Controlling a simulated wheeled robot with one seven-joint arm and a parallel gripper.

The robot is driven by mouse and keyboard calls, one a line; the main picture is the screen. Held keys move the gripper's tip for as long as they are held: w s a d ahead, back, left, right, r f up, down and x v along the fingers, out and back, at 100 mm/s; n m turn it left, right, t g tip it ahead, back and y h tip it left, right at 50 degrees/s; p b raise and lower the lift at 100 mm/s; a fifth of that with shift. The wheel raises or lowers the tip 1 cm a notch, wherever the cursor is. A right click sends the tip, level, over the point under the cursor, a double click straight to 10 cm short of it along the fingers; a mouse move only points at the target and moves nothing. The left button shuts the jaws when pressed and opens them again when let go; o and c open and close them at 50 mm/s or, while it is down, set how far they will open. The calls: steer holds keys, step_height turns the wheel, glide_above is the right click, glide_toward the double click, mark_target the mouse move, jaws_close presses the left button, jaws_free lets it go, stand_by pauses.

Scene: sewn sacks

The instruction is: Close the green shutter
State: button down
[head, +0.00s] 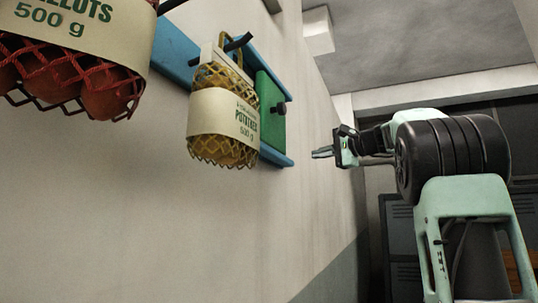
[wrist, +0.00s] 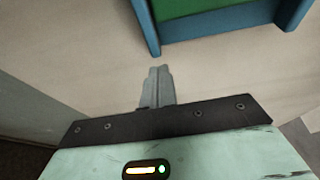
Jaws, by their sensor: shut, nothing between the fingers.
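The green shutter (head: 271,116) is a flat panel with a dark round knob (head: 279,108), set in a blue frame (head: 276,155) on the wall. Its left part is hidden behind a hanging sack. In the wrist view a piece of the green shutter (wrist: 190,8) shows at the top, inside the blue frame (wrist: 225,22). My gripper (head: 322,152) is to the right of the frame and apart from it. In the wrist view my gripper's fingers (wrist: 161,72) are together and empty, below the blue frame in the picture.
A yellow net sack labelled potatoes (head: 222,125) hangs from a dark peg (head: 238,42) in front of the frame. A red net sack (head: 75,60) hangs at the upper left. The wall (head: 150,200) below is bare. Grey lockers (head: 400,235) stand at the right.

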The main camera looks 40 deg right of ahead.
steer(key=w+a+r+p, duration=0.1)
steer(key=w+a+p, duration=0.2)
steer(key=w+p, duration=0.3)
steer(key=shift+w+a+r+h, duration=0.2)
steer(key=shift+w+r+h, duration=0.15)
steer(key=shift+w, duration=0.45)
